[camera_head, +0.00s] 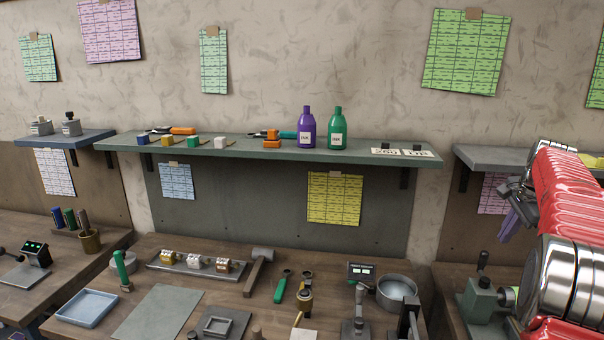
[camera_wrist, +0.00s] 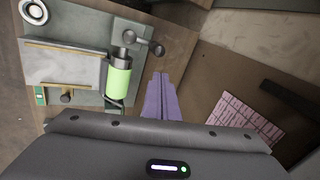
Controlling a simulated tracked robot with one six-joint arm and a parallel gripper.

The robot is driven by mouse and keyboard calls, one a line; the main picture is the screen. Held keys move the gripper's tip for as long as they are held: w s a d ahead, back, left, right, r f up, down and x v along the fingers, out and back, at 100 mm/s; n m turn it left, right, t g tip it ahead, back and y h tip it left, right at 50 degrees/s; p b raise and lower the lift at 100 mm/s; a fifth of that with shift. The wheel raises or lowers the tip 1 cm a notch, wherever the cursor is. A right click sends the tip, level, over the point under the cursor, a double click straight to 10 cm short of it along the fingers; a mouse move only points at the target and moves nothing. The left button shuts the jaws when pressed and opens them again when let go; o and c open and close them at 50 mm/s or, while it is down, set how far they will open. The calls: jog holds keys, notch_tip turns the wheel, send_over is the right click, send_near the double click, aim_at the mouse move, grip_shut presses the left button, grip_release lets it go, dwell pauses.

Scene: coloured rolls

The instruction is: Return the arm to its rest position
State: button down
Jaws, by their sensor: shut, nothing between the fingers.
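My gripper (camera_head: 508,224) shows at the right of the head view, at the end of my red and chrome arm. Its purple fingers point down and are shut with nothing between them. In the wrist view the purple fingers (camera_wrist: 160,97) lie side by side at the middle. The gripper hangs in the air in front of the right-hand wall, below the grey right shelf (camera_head: 490,157) and above the green machine on the right bench.
The green machine (camera_head: 483,299) with a lime cylinder (camera_wrist: 119,77) stands close below my gripper. A long shelf (camera_head: 240,150) holds a purple bottle (camera_head: 307,128), a green bottle (camera_head: 337,130) and small blocks. The middle bench (camera_head: 190,279) carries tools, trays and a metal bowl (camera_head: 397,290).

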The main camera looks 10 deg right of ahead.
jog(key=s+a+f+n, duration=0.1)
jog(key=f, duration=0.1)
jog(key=s+a+f+n, duration=0.1)
jog(key=f, duration=0.1)
jog(key=s+a+f+n+g, duration=0.1)
jog(key=f, duration=0.1)
jog(key=shift+s+a+n, duration=0.2)
jog(key=shift+a+n, duration=0.15)
jog(key=shift+n, duration=0.05)
jog(key=s+a+n+t, duration=0.1)
jog(key=s+a+n, duration=0.4)
jog(key=a, duration=0.9)
jog(key=s+a+n+y, duration=0.1)
jog(key=s+a+n, duration=0.4)
jog(key=s+a, duration=0.7)
jog(key=s+a+n+t, duration=0.1)
jog(key=s+a+n, duration=0.4)
jog(key=s+a, duration=0.4)
jog(key=a, duration=0.7)
jog(key=shift+s+r+n+t, duration=0.25)
jog(key=shift+r+n+t, duration=0.05)
jog(key=shift+r+n, duration=0.1)
